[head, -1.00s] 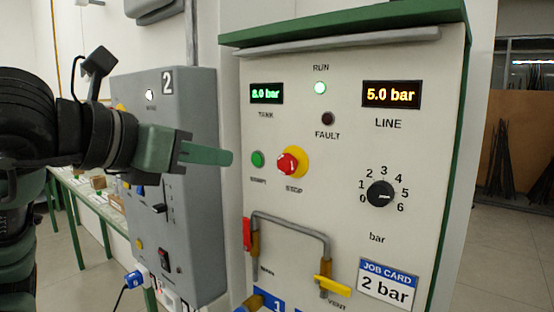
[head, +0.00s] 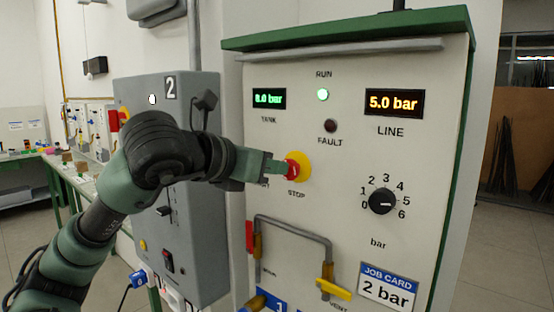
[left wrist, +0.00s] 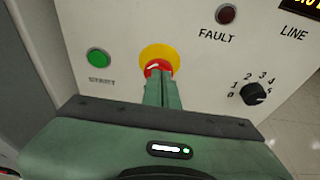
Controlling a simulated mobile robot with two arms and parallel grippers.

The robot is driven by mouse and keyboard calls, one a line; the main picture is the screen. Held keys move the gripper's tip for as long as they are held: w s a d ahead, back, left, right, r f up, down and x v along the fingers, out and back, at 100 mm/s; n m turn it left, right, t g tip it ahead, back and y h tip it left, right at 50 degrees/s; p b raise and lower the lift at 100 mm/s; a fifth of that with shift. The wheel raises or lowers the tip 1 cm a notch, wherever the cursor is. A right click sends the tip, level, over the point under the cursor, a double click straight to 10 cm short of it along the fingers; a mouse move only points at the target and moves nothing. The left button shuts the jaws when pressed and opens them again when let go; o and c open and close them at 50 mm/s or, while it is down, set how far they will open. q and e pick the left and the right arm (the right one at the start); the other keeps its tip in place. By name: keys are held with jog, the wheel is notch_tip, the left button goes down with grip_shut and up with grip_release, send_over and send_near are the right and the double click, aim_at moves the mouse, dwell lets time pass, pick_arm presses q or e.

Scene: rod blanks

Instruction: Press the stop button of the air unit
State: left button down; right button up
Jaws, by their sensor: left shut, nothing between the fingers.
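The red stop button (head: 293,167) on a yellow round base (head: 304,166) sits on the front panel of the white air unit (head: 350,150). My left gripper (head: 284,168) is shut and empty, its fingertips at the front of the red button in the head view. In the left wrist view the shut fingertips (left wrist: 158,80) overlap the lower part of the stop button (left wrist: 157,67); whether they touch it I cannot tell. The RUN lamp (head: 323,95) is lit green and the FAULT lamp (head: 330,126) is dark. My right gripper is out of view.
The green start button (left wrist: 97,58) is left of the stop button. Below are a grey pipe handle (head: 292,228), a yellow vent lever (head: 333,289) and a job card (head: 387,286). A dial (head: 382,201) is at the right. A grey cabinet (head: 192,225) stands left, behind my arm.

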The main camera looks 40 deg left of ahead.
pick_arm(q)
jog(key=shift+w, duration=0.4)
jog(key=shift+w+r, duration=0.15)
jog(key=shift+w, duration=0.4)
